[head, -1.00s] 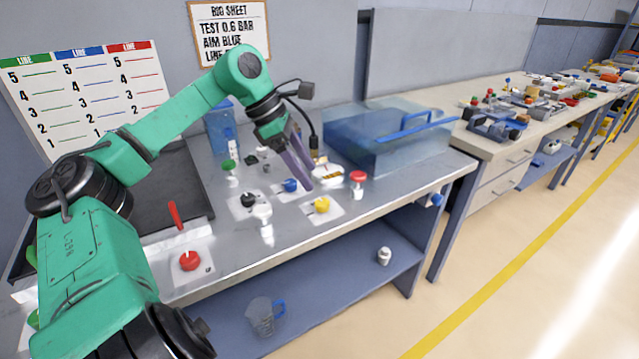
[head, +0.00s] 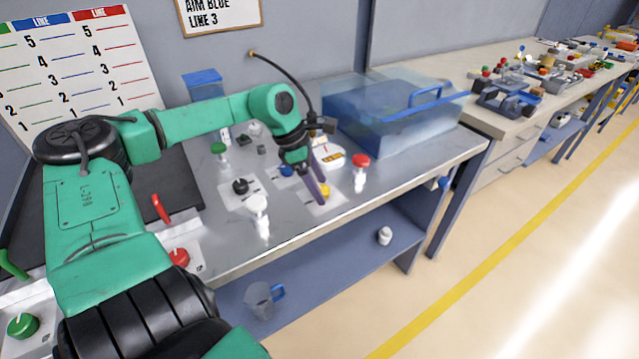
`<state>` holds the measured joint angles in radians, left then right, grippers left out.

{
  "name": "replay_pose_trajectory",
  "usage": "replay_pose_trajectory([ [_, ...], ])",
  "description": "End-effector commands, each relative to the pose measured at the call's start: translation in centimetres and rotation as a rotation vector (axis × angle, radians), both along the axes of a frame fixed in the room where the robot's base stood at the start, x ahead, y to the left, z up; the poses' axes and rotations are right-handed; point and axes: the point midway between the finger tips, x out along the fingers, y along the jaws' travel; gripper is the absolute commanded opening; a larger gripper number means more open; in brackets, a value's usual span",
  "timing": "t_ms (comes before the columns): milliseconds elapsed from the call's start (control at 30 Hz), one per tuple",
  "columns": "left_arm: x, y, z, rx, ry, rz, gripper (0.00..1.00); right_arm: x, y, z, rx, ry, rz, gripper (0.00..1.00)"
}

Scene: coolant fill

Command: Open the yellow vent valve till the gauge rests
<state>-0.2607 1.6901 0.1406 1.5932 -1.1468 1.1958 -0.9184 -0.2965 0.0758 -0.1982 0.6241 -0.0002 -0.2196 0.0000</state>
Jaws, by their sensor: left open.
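The yellow vent valve (head: 324,191) sits on a white plate on the metal bench, partly hidden behind my left gripper. My left gripper (head: 319,197) is open and points down, with its fingertips at or just in front of the yellow knob; I cannot tell whether they touch it. A white device with an orange-marked face (head: 328,157), possibly the gauge, stands behind the gripper; its reading is too small to tell. My right gripper is not in view.
A blue knob (head: 286,170) lies just left of the gripper, and a black knob (head: 240,186) farther left. A red-capped bottle (head: 360,170) and a white-capped one (head: 259,212) stand close by. A clear blue tank (head: 385,125) fills the back right.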

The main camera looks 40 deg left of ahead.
Motion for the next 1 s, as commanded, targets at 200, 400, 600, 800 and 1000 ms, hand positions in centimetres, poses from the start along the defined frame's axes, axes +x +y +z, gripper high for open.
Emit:
replay_pose_trajectory([
  [200, 0.2, -0.2, -0.5, 0.000, -0.001, 0.000, 0.77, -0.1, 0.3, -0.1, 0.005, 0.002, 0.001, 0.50],
  [400, 0.2, -0.2, -0.4, 0.000, -0.001, 0.000, 0.38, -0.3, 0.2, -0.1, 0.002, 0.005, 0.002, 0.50],
  [600, 0.2, -0.2, -0.4, -0.001, -0.002, 0.001, 0.00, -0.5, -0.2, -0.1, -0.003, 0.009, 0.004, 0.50],
  [800, 0.2, -0.2, -0.1, -0.002, -0.004, 0.022, 0.00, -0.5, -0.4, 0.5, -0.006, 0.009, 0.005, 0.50],
  [1000, 0.2, -0.3, 0.1, -0.003, -0.006, 0.092, 0.00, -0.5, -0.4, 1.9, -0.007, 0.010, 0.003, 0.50],
])
